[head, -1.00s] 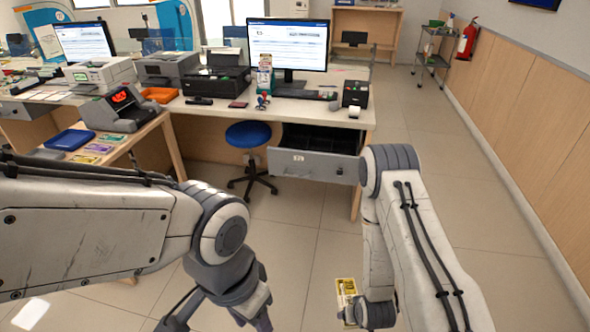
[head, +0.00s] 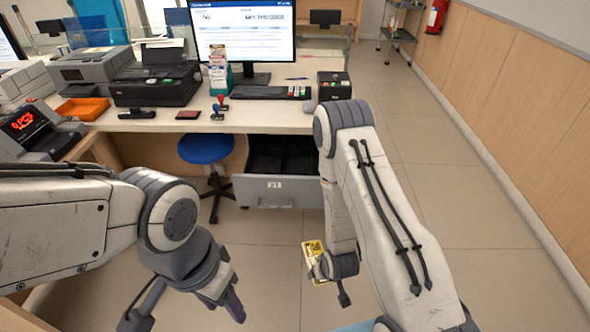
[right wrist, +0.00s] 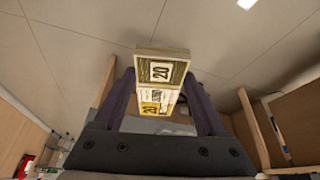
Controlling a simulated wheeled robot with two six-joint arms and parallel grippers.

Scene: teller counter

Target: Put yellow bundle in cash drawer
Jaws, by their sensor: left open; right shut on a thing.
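The yellow bundle (head: 313,256) is a stack of notes marked 20. My right gripper (head: 335,277) holds it in the air in front of the counter; in the right wrist view the bundle (right wrist: 160,85) sits between the two dark fingers (right wrist: 160,105). The cash drawer (head: 277,188) stands pulled out under the counter, with dark compartments inside; my right arm covers its right end. The bundle is nearer to me than the drawer front and apart from it. My left gripper (head: 190,312) is open and empty at the lower left.
A blue stool (head: 205,148) stands just left of the drawer. A bill counter (head: 30,130) is at far left. Floor before the drawer is open.

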